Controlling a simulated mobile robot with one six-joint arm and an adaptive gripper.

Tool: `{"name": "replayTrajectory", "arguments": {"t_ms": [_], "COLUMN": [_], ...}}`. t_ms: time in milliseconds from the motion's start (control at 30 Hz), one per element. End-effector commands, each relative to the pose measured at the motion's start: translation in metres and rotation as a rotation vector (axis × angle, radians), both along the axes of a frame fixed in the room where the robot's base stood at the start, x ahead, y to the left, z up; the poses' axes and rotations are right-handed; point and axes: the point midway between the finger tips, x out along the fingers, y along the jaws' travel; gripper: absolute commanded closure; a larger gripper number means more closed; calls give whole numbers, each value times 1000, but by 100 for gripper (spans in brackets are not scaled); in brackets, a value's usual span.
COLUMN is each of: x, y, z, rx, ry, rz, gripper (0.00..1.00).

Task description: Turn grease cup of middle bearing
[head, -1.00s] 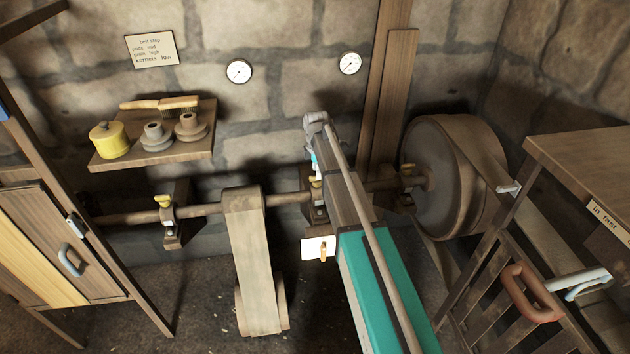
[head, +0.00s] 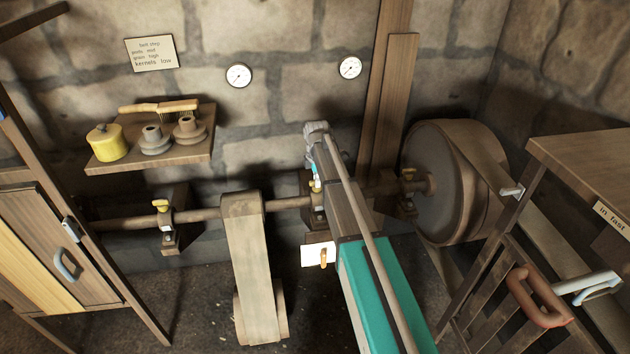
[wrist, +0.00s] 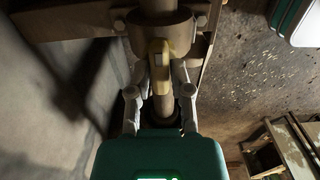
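The middle bearing (head: 307,190) sits on the shaft behind my arm, partly hidden by it. Its yellow grease cup (head: 317,187) shows only as a small patch beside my arm in the head view. In the wrist view the yellow cup (wrist: 158,66) stands upright in the picture, in front of the bearing housing (wrist: 160,32). My gripper (wrist: 159,95) has one finger on each side of the cup. The fingers are spread, with a visible gap to the cup on both sides. In the head view the fingertips are mostly hidden behind my arm.
The left bearing (head: 168,235) and right bearing (head: 404,200) also carry yellow cups. A belt (head: 250,265) runs down left of my arm. A large pulley (head: 440,180) stands right. A white plate (head: 314,253) with a small handle is below the middle bearing. A shelf (head: 190,155) hangs at upper left.

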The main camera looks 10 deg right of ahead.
Motion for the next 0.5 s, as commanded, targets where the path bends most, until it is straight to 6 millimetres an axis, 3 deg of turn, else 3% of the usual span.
{"name": "replayTrajectory", "arguments": {"t_ms": [100, 200, 233, 500], "x": [0, 0, 0, 0], "y": [0, 0, 12, 1], "z": [0, 0, 0, 0], "rx": [0, 0, 0, 1], "ry": [0, 0, 0, 0], "rz": [0, 0, 5, -20], "gripper": [100, 100, 100, 100]}}
